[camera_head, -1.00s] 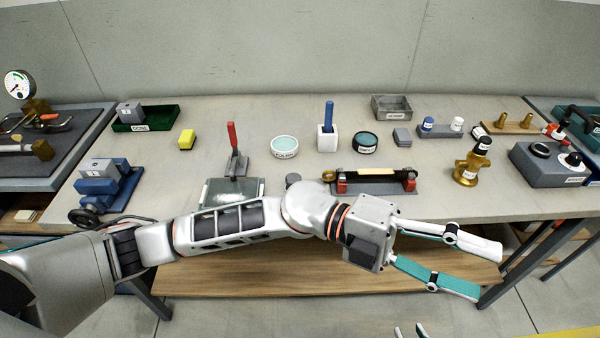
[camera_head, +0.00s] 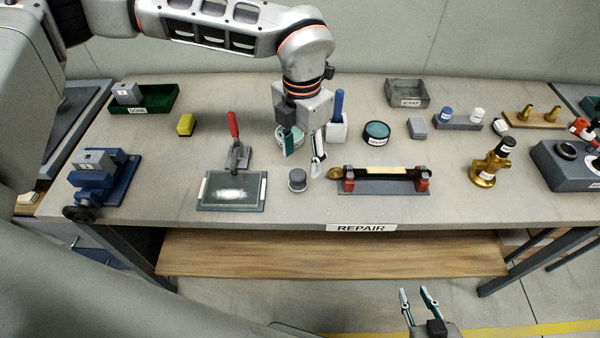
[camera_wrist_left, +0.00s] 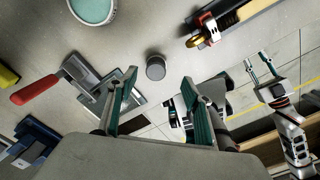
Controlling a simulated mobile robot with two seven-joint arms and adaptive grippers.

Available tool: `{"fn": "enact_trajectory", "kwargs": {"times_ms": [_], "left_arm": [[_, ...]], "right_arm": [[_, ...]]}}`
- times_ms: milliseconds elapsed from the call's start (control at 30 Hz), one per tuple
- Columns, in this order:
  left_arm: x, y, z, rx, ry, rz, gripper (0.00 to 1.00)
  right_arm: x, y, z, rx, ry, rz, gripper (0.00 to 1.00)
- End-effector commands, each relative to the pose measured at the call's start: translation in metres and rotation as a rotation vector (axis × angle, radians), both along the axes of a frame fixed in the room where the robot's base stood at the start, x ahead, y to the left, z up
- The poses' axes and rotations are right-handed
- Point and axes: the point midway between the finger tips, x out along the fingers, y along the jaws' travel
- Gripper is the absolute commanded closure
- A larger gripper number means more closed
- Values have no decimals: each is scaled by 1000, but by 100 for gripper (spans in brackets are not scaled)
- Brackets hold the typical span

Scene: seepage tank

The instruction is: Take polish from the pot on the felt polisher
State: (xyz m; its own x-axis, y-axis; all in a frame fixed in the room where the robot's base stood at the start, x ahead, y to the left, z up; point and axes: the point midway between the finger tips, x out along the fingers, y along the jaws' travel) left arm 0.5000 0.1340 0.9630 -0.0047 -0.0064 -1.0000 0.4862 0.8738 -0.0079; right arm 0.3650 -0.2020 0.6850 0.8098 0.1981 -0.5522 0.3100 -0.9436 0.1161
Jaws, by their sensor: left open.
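The small grey cylinder (camera_head: 297,180), which looks like the felt polisher, stands upright on the bench. It also shows in the left wrist view (camera_wrist_left: 155,68), between and beyond the fingertips. My left gripper (camera_head: 302,164) is open and empty, pointing down above it and apart from it. The white pot with teal contents (camera_head: 281,131) stands just behind the gripper and is partly hidden by it in the head view. A pot with teal contents also shows at the top of the left wrist view (camera_wrist_left: 93,8). My right gripper (camera_head: 417,293) is open and empty, low in front of the bench.
A red-handled tool (camera_head: 236,150) stands by a plate with white powder (camera_head: 233,192) on the left. A rod in a red-ended holder (camera_head: 384,186) lies right of the cylinder. A blue-handled tool in a white block (camera_head: 337,130) and a dark teal-topped pot (camera_head: 376,133) stand behind.

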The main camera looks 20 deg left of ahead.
Motion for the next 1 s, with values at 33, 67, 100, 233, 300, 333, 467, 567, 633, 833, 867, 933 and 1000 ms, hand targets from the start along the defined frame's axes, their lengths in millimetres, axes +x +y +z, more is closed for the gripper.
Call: {"fn": "enact_trajectory", "kwargs": {"times_ms": [33, 67, 100, 233, 300, 333, 467, 567, 633, 833, 867, 933, 1000], "left_arm": [[2, 3, -1, 9, -5, 4, 50], [2, 4, -3, 11, -6, 5, 50], [2, 4, -7, 11, -5, 5, 50], [1, 4, -21, 10, -3, 3, 50], [0, 4, -27, 10, -3, 3, 50], [0, 5, -30, 9, -3, 3, 50], [-3, 8, -47, 9, 0, 3, 50], [-4, 9, -61, 7, -2, 3, 50], [-3, 9, -69, 7, -3, 4, 50], [-3, 9, -77, 7, -5, 2, 50], [-3, 9, -77, 7, -5, 2, 50], [-3, 9, -77, 7, -5, 2, 50], [-3, 9, -77, 7, -5, 2, 57]], "right_arm": [[0, 0, 0, 0, 0, 0, 71], [0, 0, 1, 0, 0, 0, 71], [0, 0, 1, 0, 0, 0, 71], [0, 0, 3, 0, 1, 0, 71], [0, 0, 3, -1, 2, 0, 71], [0, 0, 4, -1, 2, 0, 71], [-1, 0, 9, -2, 5, 1, 71], [-1, 0, 11, -2, 5, 1, 71], [-1, 0, 12, -1, 5, 0, 71], [-1, 0, 12, -2, 5, 1, 71], [-1, 0, 12, -1, 5, 0, 71], [-1, 0, 12, -2, 5, 1, 71], [-1, 0, 13, -2, 4, 1, 71]]}}
